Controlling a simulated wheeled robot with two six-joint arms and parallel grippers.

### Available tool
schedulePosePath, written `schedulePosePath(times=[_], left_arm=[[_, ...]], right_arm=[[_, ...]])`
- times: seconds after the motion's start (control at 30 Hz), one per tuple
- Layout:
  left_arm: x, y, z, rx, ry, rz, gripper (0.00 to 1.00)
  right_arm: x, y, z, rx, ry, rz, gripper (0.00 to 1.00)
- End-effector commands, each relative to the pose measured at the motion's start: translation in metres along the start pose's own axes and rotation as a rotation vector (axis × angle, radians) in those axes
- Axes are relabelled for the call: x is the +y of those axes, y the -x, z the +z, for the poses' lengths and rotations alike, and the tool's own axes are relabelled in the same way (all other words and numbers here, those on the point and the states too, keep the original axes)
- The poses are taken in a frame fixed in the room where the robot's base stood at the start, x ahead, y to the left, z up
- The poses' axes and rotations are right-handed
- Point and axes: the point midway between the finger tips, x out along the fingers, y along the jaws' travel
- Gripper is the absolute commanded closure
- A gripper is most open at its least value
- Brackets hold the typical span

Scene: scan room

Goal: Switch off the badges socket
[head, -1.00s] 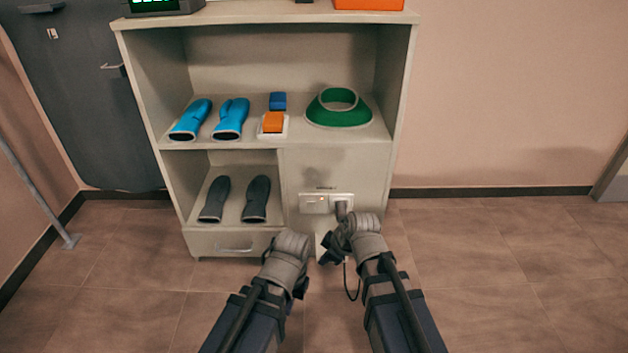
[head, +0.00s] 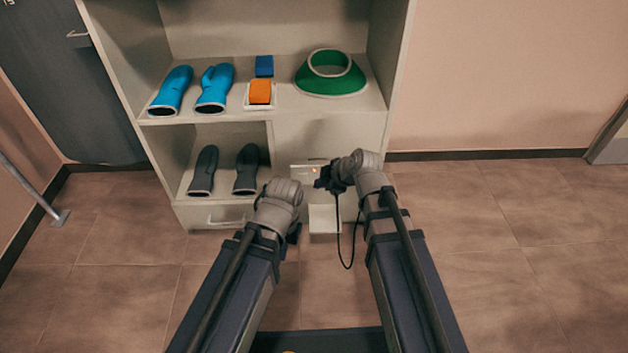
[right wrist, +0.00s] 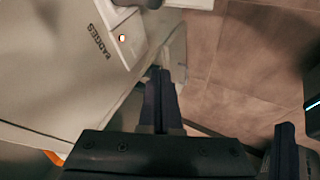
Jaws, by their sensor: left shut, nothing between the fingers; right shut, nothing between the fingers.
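The badges socket is a pale plate (head: 306,171) on the lower right front of the cabinet; its right part is hidden behind my right gripper. In the right wrist view the plate (right wrist: 104,22) lies at the upper left, beside the printed word BADGES, and a small orange-rimmed light (right wrist: 122,38) glows on it. My right gripper (head: 322,182) is shut and empty, in front of the plate's right side; its fingers (right wrist: 162,75) point below and right of the light, apart from it in the picture.
The cabinet (head: 330,131) holds blue gloves (head: 213,90), a green collar (head: 331,76), an orange block (head: 260,92) and dark boots (head: 246,170). A dark cable (head: 341,245) hangs below my right gripper. A pale box-like piece (head: 323,219) is low by the cabinet. Floor at right is clear.

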Motion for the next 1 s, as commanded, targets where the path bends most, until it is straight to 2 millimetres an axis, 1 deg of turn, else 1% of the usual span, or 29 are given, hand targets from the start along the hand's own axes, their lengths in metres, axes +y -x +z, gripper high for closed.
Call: schedulePosePath(times=[0.27, 0.67, 0.7, 0.8, 0.9, 1.0], left_arm=[[0.003, -0.028, -0.002, 0.002, 0.000, 0.000, 1.00], [0.008, -0.083, -0.005, 0.003, 0.000, 0.000, 1.00], [0.007, -0.074, -0.004, 0.003, 0.000, 0.000, 1.00], [0.007, -0.070, -0.004, 0.003, 0.000, 0.000, 1.00], [0.007, -0.069, -0.004, 0.003, 0.000, 0.000, 1.00], [0.007, -0.069, -0.004, 0.003, 0.000, 0.000, 1.00]], right_arm=[[-0.001, -0.034, 0.002, 0.000, 0.000, -0.001, 1.00], [-0.001, -0.106, 0.003, 0.000, 0.001, 0.000, 1.00], [0.012, -0.103, -0.001, 0.000, -0.001, 0.001, 1.00], [0.028, -0.108, -0.003, 0.000, -0.001, 0.000, 1.00], [0.035, -0.111, -0.003, 0.000, -0.001, 0.000, 1.00], [0.037, -0.112, -0.002, 0.000, -0.001, 0.000, 1.00]])
